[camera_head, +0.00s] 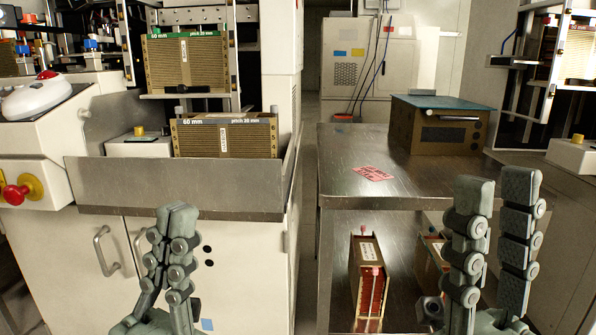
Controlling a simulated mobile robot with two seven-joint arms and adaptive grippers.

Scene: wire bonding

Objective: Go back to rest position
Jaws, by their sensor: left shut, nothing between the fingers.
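My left gripper (178,212) is at the lower left, pointing up, in front of the white machine cabinet. Its fingers are together and hold nothing. My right gripper (498,186) is at the lower right, in front of the metal table. Its two fingers stand upright and apart, with nothing visible between them. It partly hides a second brown and red magazine (431,255) on the table's lower shelf.
A metal table (345,190) carries a brown box (437,125) and a red label (373,174). A red-sided magazine (369,275) stands on its lower shelf. The machine at left holds a 60 mm magazine (250,137) behind a metal tray wall (170,187). An aisle lies between.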

